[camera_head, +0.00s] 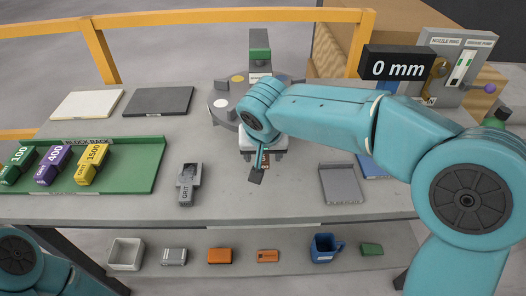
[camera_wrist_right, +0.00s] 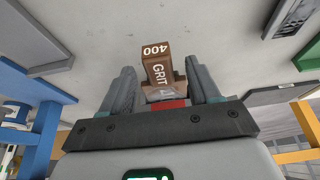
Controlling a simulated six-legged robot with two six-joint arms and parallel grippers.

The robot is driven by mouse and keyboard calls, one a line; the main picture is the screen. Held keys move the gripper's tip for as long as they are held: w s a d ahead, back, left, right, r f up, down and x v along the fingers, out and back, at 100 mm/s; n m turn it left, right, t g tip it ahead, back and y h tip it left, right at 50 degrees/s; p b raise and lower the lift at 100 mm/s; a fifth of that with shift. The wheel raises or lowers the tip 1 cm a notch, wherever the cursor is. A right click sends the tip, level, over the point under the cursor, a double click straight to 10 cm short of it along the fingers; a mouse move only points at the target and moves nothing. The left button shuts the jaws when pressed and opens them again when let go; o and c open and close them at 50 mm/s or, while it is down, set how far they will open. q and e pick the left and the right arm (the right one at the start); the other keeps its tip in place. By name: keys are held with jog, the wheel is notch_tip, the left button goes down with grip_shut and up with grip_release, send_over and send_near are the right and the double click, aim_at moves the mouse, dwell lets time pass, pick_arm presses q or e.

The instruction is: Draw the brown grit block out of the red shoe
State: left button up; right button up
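The brown grit block (camera_wrist_right: 156,68), marked 400 and GRIT, shows in the right wrist view between the two fingers of my right gripper (camera_wrist_right: 162,80). A strip of red, the red shoe (camera_wrist_right: 167,104), shows just below the block, mostly hidden by the gripper. The fingers stand on either side of the block, with a gap visible on the left side; contact on the right is unclear. In the head view my right gripper (camera_head: 260,166) is low over the slab, and only a small brown-red patch shows beside it. My left gripper is out of view.
A green rack (camera_head: 146,178) holds green, purple and yellow blocks at left. A grey GRIT holder (camera_head: 188,184) stands left of my right gripper, a grey tray (camera_head: 342,184) right. A round turntable (camera_head: 222,104) is behind.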

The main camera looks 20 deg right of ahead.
jog(key=p+v, duration=0.1)
jog(key=v, duration=1.5)
jog(key=shift+p, duration=0.4)
jog(key=shift+s+a, duration=0.1)
jog(key=shift+s, duration=0.1)
